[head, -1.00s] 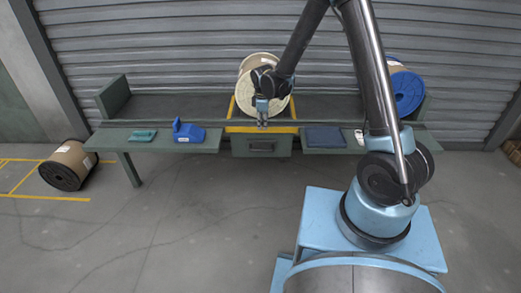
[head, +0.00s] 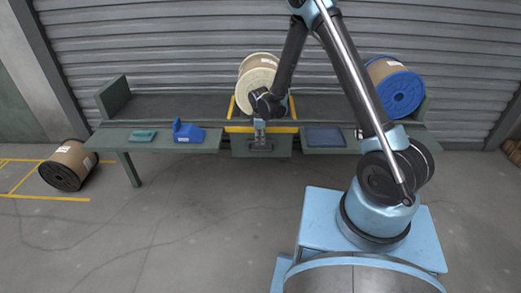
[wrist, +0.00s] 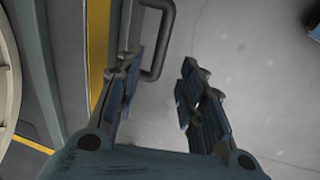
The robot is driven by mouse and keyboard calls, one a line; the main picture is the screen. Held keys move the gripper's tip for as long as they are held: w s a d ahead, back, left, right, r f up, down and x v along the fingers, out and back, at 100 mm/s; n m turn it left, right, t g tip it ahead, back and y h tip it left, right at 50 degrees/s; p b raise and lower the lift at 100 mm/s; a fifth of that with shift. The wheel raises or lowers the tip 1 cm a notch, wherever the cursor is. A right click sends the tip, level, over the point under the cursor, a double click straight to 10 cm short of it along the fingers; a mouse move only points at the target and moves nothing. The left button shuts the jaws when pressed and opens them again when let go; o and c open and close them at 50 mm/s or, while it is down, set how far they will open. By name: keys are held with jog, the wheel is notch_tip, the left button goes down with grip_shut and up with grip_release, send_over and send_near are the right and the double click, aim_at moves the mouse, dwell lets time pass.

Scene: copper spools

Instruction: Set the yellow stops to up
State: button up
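A yellow strip (head: 285,129), possibly the stops, runs along the bench's front edge below a cream spool (head: 262,72). Thinner yellow strips (head: 231,108) run back on either side of the spool. In the wrist view the yellow strip (wrist: 97,40) is upper left, beside a dark looped handle (wrist: 168,40). I cannot tell whether any stop is raised or lowered. My gripper (head: 260,145) hangs in front of the yellow strip, before the drawer front (head: 284,146). In the wrist view my gripper's fingers (wrist: 158,85) are apart with nothing between them; the left one overlaps the handle's near end.
A blue spool (head: 402,92) stands on the bench at right. The front ledge holds a blue tool (head: 187,131), a teal item (head: 143,136) and a dark blue pad (head: 325,137). A black-ended spool (head: 66,168) lies on the floor at left. The floor before the bench is clear.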

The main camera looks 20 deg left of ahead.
aim_at(260, 150)
jog(key=shift+w+a+f, duration=0.1)
jog(key=shift+w+f, duration=0.15)
jog(key=shift+f, duration=1.15)
jog(key=shift+w+a+f, duration=0.1)
jog(key=shift+w+f, duration=0.1)
jog(key=shift+f, duration=1.15)
jog(key=shift+w+f, duration=0.25)
jog(key=shift+f, duration=1.15)
grip_shut()
